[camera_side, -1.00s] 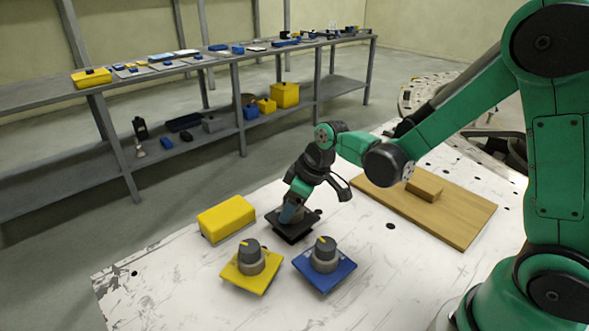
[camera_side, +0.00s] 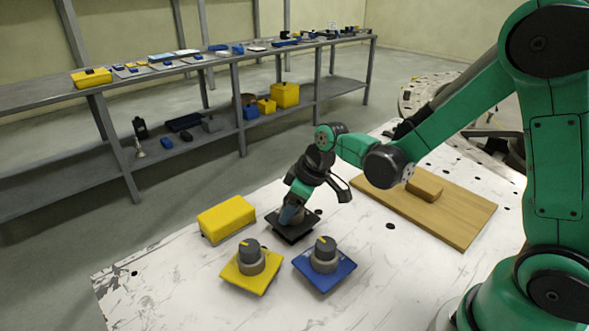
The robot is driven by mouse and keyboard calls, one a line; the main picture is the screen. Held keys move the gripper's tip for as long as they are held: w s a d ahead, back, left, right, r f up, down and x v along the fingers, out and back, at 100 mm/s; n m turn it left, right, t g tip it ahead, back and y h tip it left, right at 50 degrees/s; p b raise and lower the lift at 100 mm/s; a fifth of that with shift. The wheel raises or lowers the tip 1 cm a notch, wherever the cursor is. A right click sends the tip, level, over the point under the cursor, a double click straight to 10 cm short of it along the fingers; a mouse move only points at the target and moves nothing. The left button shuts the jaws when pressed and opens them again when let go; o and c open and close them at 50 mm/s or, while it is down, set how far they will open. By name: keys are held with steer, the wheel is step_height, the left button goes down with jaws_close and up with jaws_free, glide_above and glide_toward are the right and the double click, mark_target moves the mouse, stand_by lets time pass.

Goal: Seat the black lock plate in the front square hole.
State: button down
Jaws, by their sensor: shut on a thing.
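The black lock plate (camera_side: 300,233) lies flat on or just above the white table, behind the yellow and blue plates. My gripper (camera_side: 291,217) reaches down over it from above and is shut on it at its middle. The fingers hide the part that they hold and most of the plate's top. I cannot tell whether the plate touches the table. The front square hole cannot be made out in this view.
A yellow plate with a grey knob (camera_side: 252,268) and a blue plate with a grey knob (camera_side: 325,262) stand close in front. A yellow block (camera_side: 227,218) is to the left. A wooden board (camera_side: 455,217) bearing a small wooden block (camera_side: 424,189) lies to the right. The table's front is clear.

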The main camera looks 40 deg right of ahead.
steer(key=shift+f, duration=1.15)
stand_by(1.4)
jaws_free()
stand_by(0.5)
steer(key=shift+r, duration=0.15)
steer(key=shift+r, duration=3.4)
